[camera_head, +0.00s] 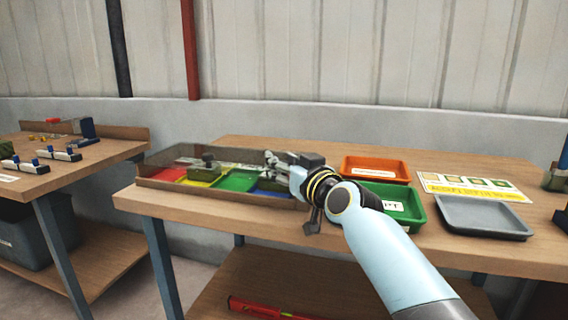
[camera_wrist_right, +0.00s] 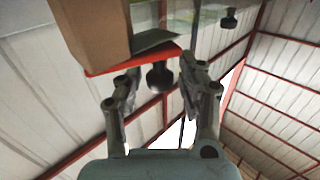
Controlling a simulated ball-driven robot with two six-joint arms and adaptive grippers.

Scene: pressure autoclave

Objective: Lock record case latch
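A shallow case (camera_head: 160,183) with brown edges and clear upper walls stands at the left of the middle table. Its floor has red, yellow, green and blue sections. My right gripper (camera_head: 276,163) is over the right end of this case, coming from the right. In the wrist view its two fingers (camera_wrist_right: 160,70) are apart, with a dark knob (camera_wrist_right: 160,78) showing between or beyond them. I cannot tell whether they touch it. A brown block-like wall (camera_wrist_right: 92,32) with a red strip shows at the upper left there. I cannot make out a latch. My left gripper is out of view.
An orange tray (camera_head: 376,163), a green tray (camera_head: 410,215) and a grey tray (camera_head: 484,228) stand right of the case. A coloured label sheet (camera_head: 472,181) lies behind the grey tray. A second table (camera_head: 60,180) at left holds small fixtures.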

